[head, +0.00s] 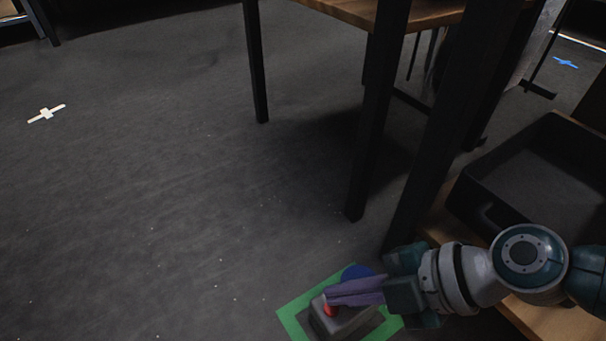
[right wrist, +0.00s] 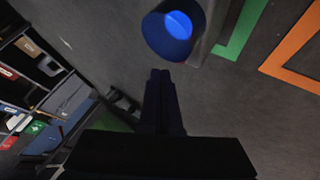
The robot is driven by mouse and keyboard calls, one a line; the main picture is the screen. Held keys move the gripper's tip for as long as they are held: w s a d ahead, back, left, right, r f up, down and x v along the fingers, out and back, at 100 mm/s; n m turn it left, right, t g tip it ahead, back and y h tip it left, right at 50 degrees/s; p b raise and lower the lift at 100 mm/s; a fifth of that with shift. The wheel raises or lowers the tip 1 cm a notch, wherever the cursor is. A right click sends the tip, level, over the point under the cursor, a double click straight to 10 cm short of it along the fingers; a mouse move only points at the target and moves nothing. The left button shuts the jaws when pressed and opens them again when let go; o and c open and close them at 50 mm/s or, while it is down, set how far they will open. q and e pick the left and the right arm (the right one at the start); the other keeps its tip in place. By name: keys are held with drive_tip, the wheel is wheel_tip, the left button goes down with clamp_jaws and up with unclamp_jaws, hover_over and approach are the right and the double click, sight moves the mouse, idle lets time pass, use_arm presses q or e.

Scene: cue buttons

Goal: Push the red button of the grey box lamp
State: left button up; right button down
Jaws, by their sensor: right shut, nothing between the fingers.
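The grey box (head: 345,326) is at the bottom of the head view, inside a green square outline (head: 292,318). Its red button (head: 329,310) shows just below my right fingertips. A blue lamp (head: 356,271) shows behind the fingers; in the right wrist view the lamp (right wrist: 170,30) is dark blue with a bright blue face. My right gripper (head: 328,296) is shut and empty, its fingers pointing left over the box. In the right wrist view its fingertips (right wrist: 160,73) are close to the lamp; the red button is out of sight there. I cannot tell whether the fingers touch the button. My left gripper is not in view.
A dark tray (head: 540,165) sits on a wooden surface (head: 545,318) at the right. Black table legs (head: 375,130) stand behind my right gripper. An orange outline (right wrist: 290,60) shows in the right wrist view. The dark floor (head: 150,200) at the left is clear apart from a white cross mark (head: 46,114).

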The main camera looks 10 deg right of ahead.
sight(340, 310)
wheel_tip(340, 310, up, 5)
drive_tip(key=p, duration=0.3)
drive_tip(key=shift+r+p, duration=0.15)
drive_tip(key=shift+p, duration=0.15)
